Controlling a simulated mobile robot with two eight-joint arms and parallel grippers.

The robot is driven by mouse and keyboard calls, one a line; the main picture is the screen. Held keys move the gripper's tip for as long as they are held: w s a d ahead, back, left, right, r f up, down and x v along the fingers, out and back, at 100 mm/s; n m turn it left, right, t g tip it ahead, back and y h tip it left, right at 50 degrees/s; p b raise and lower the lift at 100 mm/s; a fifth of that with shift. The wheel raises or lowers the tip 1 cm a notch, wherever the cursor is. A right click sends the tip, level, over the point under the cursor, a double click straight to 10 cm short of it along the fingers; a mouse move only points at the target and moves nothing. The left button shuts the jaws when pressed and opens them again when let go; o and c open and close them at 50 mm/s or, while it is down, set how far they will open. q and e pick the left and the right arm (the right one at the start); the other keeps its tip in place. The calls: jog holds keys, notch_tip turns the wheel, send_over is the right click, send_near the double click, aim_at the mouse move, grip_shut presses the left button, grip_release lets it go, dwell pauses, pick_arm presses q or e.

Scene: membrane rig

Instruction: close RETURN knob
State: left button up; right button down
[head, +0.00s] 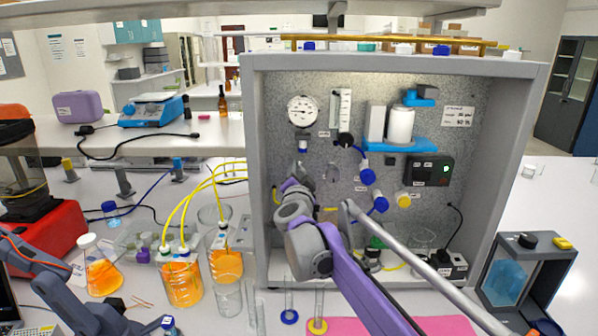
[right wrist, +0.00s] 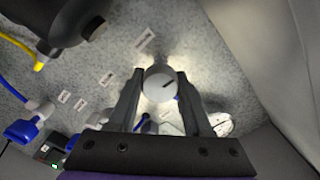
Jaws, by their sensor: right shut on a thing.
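In the right wrist view, the RETURN knob (right wrist: 160,82) is a round, light grey knob with a short dark index mark. It sits between the two dark fingers of my right gripper (right wrist: 160,98), which is shut on it. In the head view my right gripper (head: 301,169) is at the left part of the speckled panel, below the round gauge (head: 303,111). There the wrist and fingers hide the knob. The label lettering is too small to read. The mark points to the right and slightly up in the wrist view. My left gripper is not in view; only its arm shows at lower left.
The grey cabinet frame (head: 255,150) borders the panel closely on the left. Blue valve knobs (head: 367,177) and a black box (head: 430,170) with a green light are right of my gripper. Orange-filled beakers (head: 183,282) with yellow tubes and upright cylinders (head: 289,300) stand in front.

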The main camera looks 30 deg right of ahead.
jog(key=m+p, duration=0.1)
jog(key=m, duration=0.3)
jog(key=shift+m, duration=0.3)
jog(key=m+p, duration=0.2)
jog(key=m, duration=0.2)
jog(key=shift+m, duration=0.3)
jog(key=m+p, duration=0.1)
jog(key=m, duration=0.3)
jog(key=shift+m+p, duration=0.3)
jog(key=shift+p, duration=0.1)
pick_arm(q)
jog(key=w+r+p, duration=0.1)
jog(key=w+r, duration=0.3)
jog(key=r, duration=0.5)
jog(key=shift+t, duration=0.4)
pick_arm(e)
jog(key=shift+f+m, duration=0.15)
jog(key=shift+m, duration=1.55)
jog(key=shift+c, duration=1.6)
grip_release()
